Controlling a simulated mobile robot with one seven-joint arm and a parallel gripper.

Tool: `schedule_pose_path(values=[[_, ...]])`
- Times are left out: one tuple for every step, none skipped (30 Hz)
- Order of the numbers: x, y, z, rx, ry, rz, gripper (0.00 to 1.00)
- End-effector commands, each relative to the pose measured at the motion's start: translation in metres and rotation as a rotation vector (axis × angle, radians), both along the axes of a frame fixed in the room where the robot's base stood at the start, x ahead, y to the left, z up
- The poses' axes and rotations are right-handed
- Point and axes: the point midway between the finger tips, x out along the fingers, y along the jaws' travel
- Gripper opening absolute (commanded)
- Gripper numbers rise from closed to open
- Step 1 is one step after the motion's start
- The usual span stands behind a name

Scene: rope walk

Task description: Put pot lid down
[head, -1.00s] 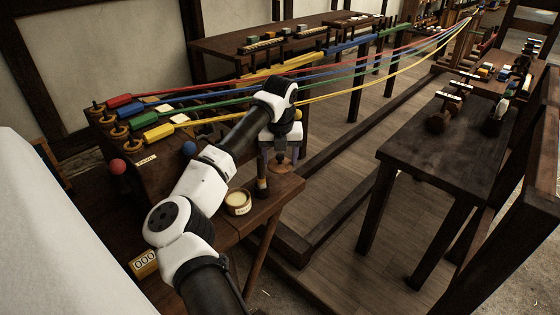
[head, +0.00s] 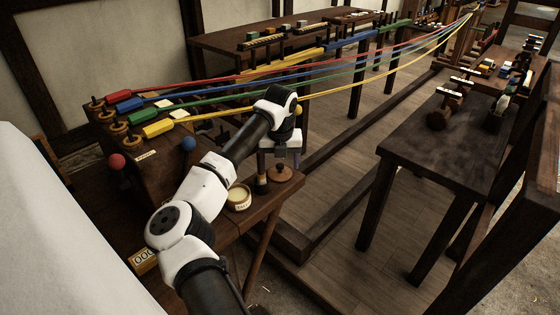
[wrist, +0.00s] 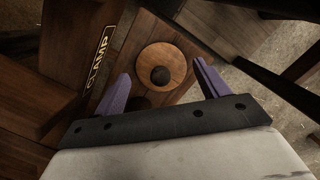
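The pot lid (head: 279,173) is a round wooden disc with a dark knob. It lies flat, knob up, on the wooden bench at its right end, to the right of the pot (head: 239,198), which stands uncovered with pale contents. In the wrist view the lid (wrist: 178,66) shows ahead of my gripper (wrist: 161,68). My gripper's two purple fingers are spread wide, with nothing held between them. In the head view my gripper is above the lid, partly hidden by its own wrist.
A label reading CLAMP (wrist: 99,59) is on wood at left in the wrist view. Coloured ropes (head: 350,75) stretch behind my arm. A dark table (head: 440,150) stands at right across open floor.

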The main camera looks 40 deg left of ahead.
Motion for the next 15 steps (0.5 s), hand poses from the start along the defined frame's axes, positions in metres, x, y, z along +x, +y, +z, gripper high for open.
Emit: schedule_pose_path(values=[[0.0, 0.0, 0.0, 0.0, 0.0, 0.0, 0.8], [0.0, 0.0, 0.0, 0.0, 0.0, 0.0, 0.84], [0.0, 0.0, 0.0, 0.0, 0.0, 0.0, 0.85], [0.0, 0.0, 0.0, 0.0, 0.0, 0.0, 0.85], [0.0, 0.0, 0.0, 0.0, 0.0, 0.0, 0.85], [0.0, 0.0, 0.0, 0.0, 0.0, 0.0, 0.85], [0.0, 0.0, 0.0, 0.0, 0.0, 0.0, 0.85], [0.0, 0.0, 0.0, 0.0, 0.0, 0.0, 0.85], [0.0, 0.0, 0.0, 0.0, 0.0, 0.0, 0.85], [0.0, 0.0, 0.001, 0.0, 0.0, 0.0, 0.85], [0.0, 0.0, 0.002, 0.0, 0.0, 0.0, 0.85], [0.0, 0.0, 0.004, 0.0, -0.001, 0.0, 0.85], [0.0, 0.0, 0.007, 0.0, -0.001, 0.0, 0.85], [0.0, 0.0, 0.01, 0.0, -0.001, 0.0, 0.85], [0.0, 0.0, 0.016, 0.0, -0.001, 0.0, 0.85]])
